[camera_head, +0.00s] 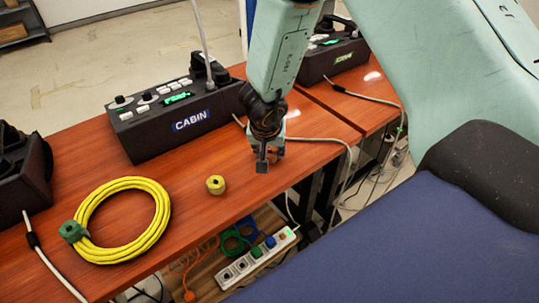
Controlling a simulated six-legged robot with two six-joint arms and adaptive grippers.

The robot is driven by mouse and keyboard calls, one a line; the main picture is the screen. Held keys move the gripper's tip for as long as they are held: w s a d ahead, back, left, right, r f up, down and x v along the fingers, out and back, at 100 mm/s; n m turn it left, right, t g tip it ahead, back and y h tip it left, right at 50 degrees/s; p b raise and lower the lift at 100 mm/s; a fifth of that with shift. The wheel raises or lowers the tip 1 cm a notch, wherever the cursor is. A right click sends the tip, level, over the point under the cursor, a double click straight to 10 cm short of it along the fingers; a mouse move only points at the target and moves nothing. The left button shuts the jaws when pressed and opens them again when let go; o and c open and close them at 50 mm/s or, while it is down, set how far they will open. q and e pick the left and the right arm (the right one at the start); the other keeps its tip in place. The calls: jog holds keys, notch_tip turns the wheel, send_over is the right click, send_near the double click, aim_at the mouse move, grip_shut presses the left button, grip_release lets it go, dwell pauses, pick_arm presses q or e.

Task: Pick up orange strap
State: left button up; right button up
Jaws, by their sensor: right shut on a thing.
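My right gripper (270,158) comes down from the top, over the wooden table near its front edge. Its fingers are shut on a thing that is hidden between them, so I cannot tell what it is. I cannot make out an orange strap on the tabletop. A thin orange cord (190,270) with an orange end hangs or lies below the table front, well to the left of and lower than my gripper. My left gripper is not in view.
On the table (250,205) lie a yellow cable coil (163,215) with a green plug (72,231) and a small yellow roll (216,184). A black CABIN phone unit (160,130) stands behind. A power strip (258,257) sits below. White cables cross the right side.

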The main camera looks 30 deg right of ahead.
jog(key=shift+s+r, duration=0.1)
jog(key=shift+s, duration=0.05)
jog(key=shift+r, duration=0.1)
jog(key=shift+r+p, duration=0.5)
notch_tip(320, 180, up, 26)
jog(key=p, duration=1.8)
jog(key=shift+r, duration=0.25)
